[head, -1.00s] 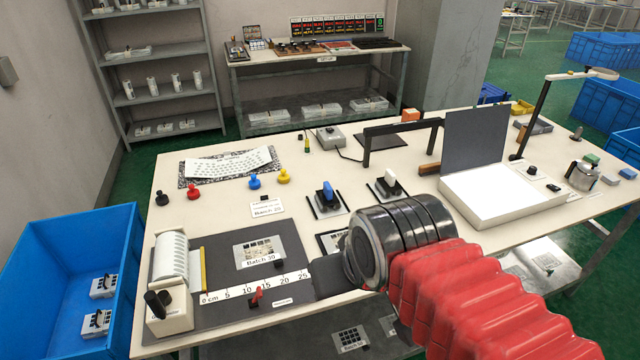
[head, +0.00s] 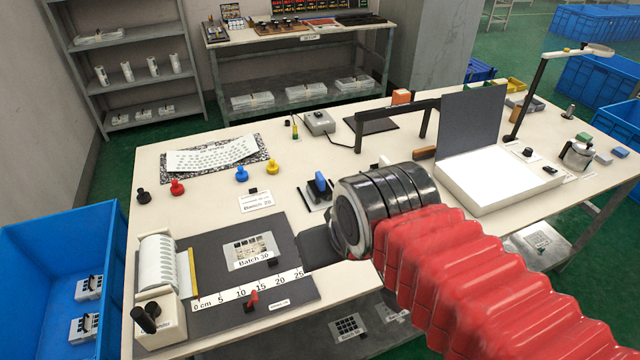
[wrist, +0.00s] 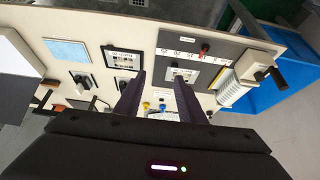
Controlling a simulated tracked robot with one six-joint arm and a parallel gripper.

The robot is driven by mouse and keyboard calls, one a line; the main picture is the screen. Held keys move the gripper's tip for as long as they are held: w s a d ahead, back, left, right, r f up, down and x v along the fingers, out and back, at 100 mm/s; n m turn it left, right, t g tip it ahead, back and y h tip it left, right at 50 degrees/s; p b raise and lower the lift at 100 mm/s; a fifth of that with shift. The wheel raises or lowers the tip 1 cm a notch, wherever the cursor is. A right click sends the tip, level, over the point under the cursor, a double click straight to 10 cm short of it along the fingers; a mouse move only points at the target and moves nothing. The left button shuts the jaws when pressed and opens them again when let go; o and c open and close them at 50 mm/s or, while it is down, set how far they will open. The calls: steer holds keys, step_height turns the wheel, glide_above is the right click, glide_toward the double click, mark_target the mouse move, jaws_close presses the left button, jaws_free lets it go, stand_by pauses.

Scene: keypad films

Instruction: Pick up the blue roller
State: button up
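The blue roller (head: 320,184) stands upright on a small dark stand on the table in the head view, just behind and left of my arm's dark wrist. In the head view my gripper (head: 318,246) reaches left over the table, between the roller and the Batch 30 sheet, apart from the roller. In the wrist view its two dark fingers stand apart with nothing held between them (wrist: 158,82). I cannot clearly make out the blue roller in the wrist view. The white roller (head: 384,161) is mostly hidden behind my arm.
Blue (head: 241,174), yellow (head: 271,167), red (head: 177,187) and black (head: 143,196) knobs stand at the left. The Batch 30 sheet (head: 250,250) lies on a dark mat. A white light box (head: 500,178) stands right, with a dark arch (head: 392,112) behind. A blue crate (head: 40,235) is left.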

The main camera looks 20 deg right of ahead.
steer(key=w+d+r, duration=0.2)
steer(key=w, duration=0.6)
steer(key=g, duration=0.1)
glide_above(320, 175)
steer(key=s, duration=0.6)
step_height(320, 175, down, 10)
steer(key=r, duration=0.1)
steer(key=shift+w+a+f, duration=0.2)
steer(key=shift+f, duration=0.05)
steer(key=shift+f, duration=0.1)
steer(key=x, duration=0.8)
steer(key=shift+f, duration=0.1)
steer(key=shift+w, duration=0.1)
steer(key=shift+f, duration=0.15)
steer(key=shift+d+x, duration=0.2)
steer(key=shift+x, duration=2.4)
